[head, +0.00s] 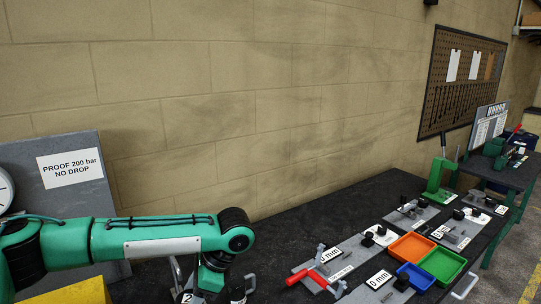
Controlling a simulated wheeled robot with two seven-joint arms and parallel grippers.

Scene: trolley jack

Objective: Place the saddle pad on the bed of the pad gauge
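I cannot make out the saddle pad or say for sure which fixture is the pad gauge. A grey plate with a red-handled clamp (313,279) lies on the dark bench (290,225), beside a "0 mm" label (329,254). A second "0 mm" label (379,279) stands nearer, with a small dark block (402,281) to its right. My green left arm comes in from the left and bends down at its dark joint; its gripper is not visible. My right arm and gripper are not in view.
Orange (410,246), blue (416,277) and green (442,265) trays sit together on the bench. A green upright tool (437,180) and more small fixtures stand behind them. A grey panel (65,175) reading "PROOF 200 bar NO DROP" stands left. The bench's back strip is clear.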

